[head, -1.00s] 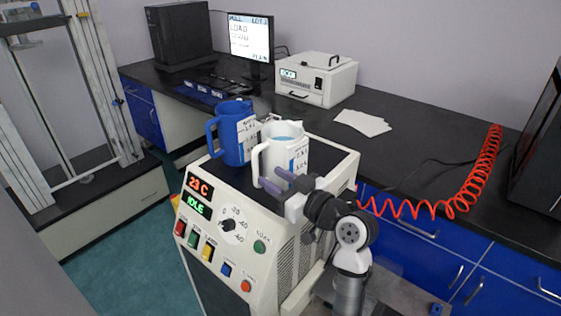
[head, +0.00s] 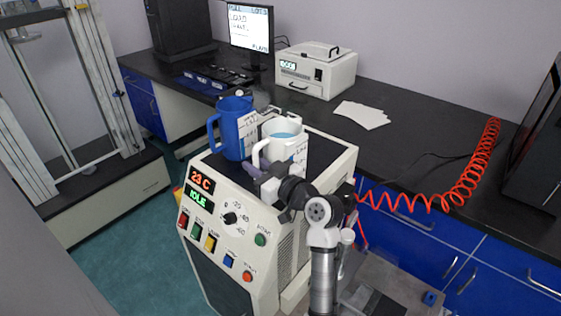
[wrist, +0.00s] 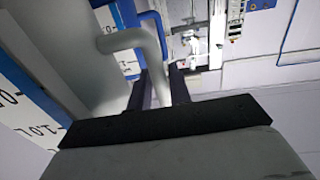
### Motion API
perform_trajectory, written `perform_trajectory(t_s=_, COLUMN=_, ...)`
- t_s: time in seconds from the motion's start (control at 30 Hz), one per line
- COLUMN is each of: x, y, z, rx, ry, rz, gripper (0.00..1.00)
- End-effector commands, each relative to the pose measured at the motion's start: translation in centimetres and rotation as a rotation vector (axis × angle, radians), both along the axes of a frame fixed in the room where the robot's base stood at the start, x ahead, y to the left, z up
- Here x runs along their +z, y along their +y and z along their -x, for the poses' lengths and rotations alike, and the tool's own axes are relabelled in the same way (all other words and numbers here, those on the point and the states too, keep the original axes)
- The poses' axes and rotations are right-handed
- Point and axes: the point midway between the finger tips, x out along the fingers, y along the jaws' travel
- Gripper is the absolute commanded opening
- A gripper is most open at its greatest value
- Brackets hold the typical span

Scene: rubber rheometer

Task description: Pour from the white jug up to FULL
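The white jug (head: 285,150) stands upright on the dark top of the cream machine, with pale blue liquid showing at its open top. Its handle (head: 258,150) is on the left side. My gripper (head: 250,168) is low at that handle, in front of the jug. In the wrist view the white handle (wrist: 152,48) runs down between my two dark fingers (wrist: 160,88), which look closed against it. The jug's wall with a blue and white scale strip (wrist: 30,95) fills the left. The blue jug (head: 231,135) stands close behind and left, also with a scale label. No FULL mark is readable.
The machine's front panel (head: 222,215) has a 23 C display, an IDLE display, a dial and coloured buttons. A white box instrument (head: 315,72), papers (head: 362,115) and a red coiled hose (head: 470,175) are on the black bench. A monitor (head: 250,30) stands at the back.

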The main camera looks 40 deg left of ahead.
Motion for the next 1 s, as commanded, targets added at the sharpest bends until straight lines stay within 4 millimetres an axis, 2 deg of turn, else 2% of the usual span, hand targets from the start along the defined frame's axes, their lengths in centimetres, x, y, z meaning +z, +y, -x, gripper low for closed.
perform_trajectory(t_s=0.03, x=0.01, y=-0.02, z=-0.01, rx=0.0, ry=0.0, rz=0.0, gripper=0.13)
perform_trajectory(t_s=0.13, x=0.01, y=-0.02, z=0.0, rx=0.0, ry=0.0, rz=0.0, gripper=0.0)
perform_trajectory(t_s=1.0, x=0.01, y=-0.03, z=0.01, rx=0.0, ry=0.002, rz=0.0, gripper=0.0)
